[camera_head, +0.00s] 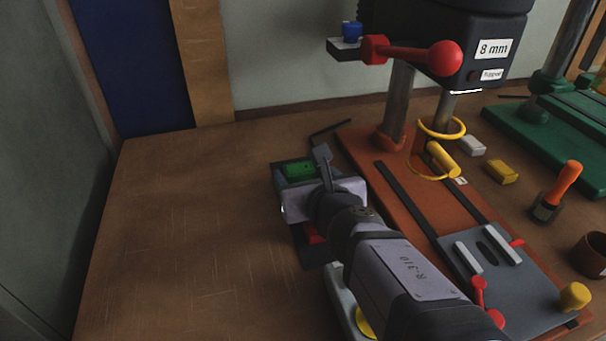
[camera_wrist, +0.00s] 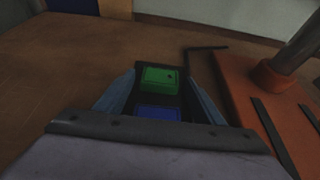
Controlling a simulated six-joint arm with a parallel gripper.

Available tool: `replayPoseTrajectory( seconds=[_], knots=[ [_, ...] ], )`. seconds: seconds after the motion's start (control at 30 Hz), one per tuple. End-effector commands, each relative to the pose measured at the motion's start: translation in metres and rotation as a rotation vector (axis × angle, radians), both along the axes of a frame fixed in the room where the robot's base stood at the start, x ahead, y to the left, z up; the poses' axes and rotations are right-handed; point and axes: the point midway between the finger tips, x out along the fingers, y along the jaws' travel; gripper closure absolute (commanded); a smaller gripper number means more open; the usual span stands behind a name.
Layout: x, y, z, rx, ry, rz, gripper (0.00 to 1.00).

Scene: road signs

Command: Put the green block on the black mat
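The green block (camera_head: 299,170) lies on a dark surface that looks like the black mat (camera_head: 317,256), partly hidden by my gripper. The green block also shows in the wrist view (camera_wrist: 160,78), ahead and between the fingers. A blue block (camera_wrist: 158,113) lies nearer the gripper on the same dark surface. A red block (camera_head: 313,234) shows beside my arm on the dark surface in the head view. My gripper (camera_wrist: 161,86) is open, with one finger on each side of the green block. Gaps show between fingers and block; I cannot tell the height.
A drill press with an orange base (camera_head: 367,151) stands to the right, with a red-knobbed lever (camera_head: 445,58). A black hex key (camera_head: 331,128) lies behind the green block. The left of the table is clear.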

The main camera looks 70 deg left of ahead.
Motion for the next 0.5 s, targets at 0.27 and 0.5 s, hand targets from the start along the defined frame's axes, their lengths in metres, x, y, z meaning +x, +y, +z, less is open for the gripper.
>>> replayPoseTrajectory(
  seconds=[0.27,0.5],
  knots=[
    [0.0000,0.0000,0.0003,0.000,0.000,0.000,0.35],
    [0.0001,-0.0055,0.0051,0.000,0.000,0.000,0.35]
  ],
)
